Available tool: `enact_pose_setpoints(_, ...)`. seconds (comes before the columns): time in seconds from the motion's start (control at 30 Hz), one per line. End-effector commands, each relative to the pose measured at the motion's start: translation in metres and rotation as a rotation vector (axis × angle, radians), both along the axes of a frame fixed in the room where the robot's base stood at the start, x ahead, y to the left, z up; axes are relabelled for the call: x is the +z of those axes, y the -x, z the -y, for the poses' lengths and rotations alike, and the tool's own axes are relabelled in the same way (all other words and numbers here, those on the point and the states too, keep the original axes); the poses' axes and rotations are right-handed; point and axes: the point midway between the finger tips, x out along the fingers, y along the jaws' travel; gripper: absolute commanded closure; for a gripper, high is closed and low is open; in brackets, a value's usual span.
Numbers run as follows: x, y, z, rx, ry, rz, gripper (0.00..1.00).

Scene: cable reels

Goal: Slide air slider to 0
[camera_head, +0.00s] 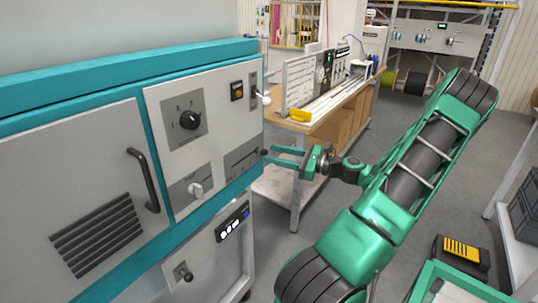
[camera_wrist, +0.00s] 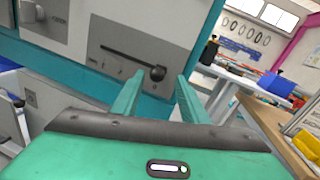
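The air slider is a grey plate (camera_head: 232,166) with a dark horizontal slot on the machine's front panel. Its round black knob (camera_wrist: 158,73) sits at the right end of the slot in the wrist view. Small marks under the slot are too blurred to read. My gripper (camera_head: 270,155) reaches the panel from the right at knob height. In the wrist view my gripper (camera_wrist: 161,76) is open, with one green finger on each side of the knob. The fingers appear apart from the knob; I cannot tell whether they reach past it.
A rotary dial (camera_head: 190,120), a white knob (camera_head: 196,189) and a white-tipped lever (camera_head: 264,98) are on the same panel. A black door handle (camera_head: 145,180) stands out at left. A wooden workbench (camera_head: 345,98) is behind my gripper.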

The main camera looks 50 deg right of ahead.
Motion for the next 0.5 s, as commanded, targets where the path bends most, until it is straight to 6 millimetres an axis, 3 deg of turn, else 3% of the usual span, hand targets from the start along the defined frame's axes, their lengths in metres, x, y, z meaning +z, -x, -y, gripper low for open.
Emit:
enact_pose_setpoints(0.3, -0.001, 0.055, 0.022, -0.006, 0.002, -0.002, 0.6)
enact_pose_setpoints(0.5, -0.001, 0.074, 0.029, -0.005, 0.002, -0.002, 0.6)
